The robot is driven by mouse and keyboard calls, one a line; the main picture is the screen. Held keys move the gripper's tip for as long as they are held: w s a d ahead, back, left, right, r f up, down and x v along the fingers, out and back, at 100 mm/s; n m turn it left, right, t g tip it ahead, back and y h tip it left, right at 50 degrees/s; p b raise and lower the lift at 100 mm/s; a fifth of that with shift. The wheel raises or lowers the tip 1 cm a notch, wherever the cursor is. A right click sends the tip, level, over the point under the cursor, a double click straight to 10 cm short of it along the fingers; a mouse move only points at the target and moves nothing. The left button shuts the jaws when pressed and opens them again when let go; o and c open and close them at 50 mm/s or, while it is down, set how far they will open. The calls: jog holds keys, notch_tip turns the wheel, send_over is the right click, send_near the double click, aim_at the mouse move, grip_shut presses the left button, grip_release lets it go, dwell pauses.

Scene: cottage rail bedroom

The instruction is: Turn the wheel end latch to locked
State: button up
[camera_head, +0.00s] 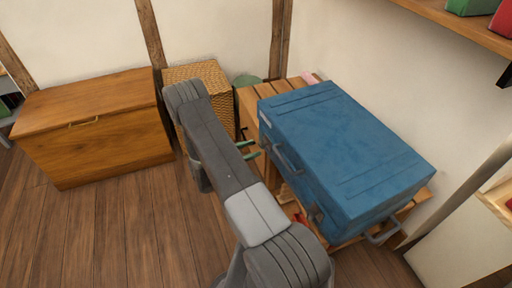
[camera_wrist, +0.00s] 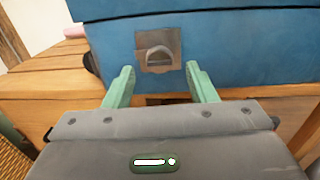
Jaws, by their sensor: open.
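A blue suitcase (camera_head: 345,150) lies flat on a slatted wooden bench. In the wrist view its side (camera_wrist: 220,48) fills the upper part. A metal latch (camera_wrist: 158,55) with a rounded loop on a square plate sits on that side, straight ahead of my gripper (camera_wrist: 162,82). My gripper is open, its green fingers below and to either side of the latch, with nothing between them. In the head view my gripper (camera_head: 249,149) is beside the suitcase's far left part. The pictures do not clearly show the latch's setting.
The wooden bench (camera_head: 248,104) bears the suitcase. A wicker basket (camera_head: 208,72) and a wooden chest (camera_head: 95,125) stand behind left. The floor at left is clear.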

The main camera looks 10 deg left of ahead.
aim_at(264, 144)
jog(key=shift+x, duration=1.3)
jog(key=shift+c, duration=0.4)
jog(key=c, duration=0.9)
jog(key=shift+o, duration=0.2)
jog(key=shift+f+m+b, duration=0.15)
jog(key=shift+m+b, duration=0.15)
jog(key=shift+b, duration=0.2)
jog(key=m+b, duration=1.7)
jog(key=b, duration=0.5)
jog(key=shift+b, duration=0.35)
jog(key=shift+a+m, duration=0.1)
jog(key=shift+m, duration=0.2)
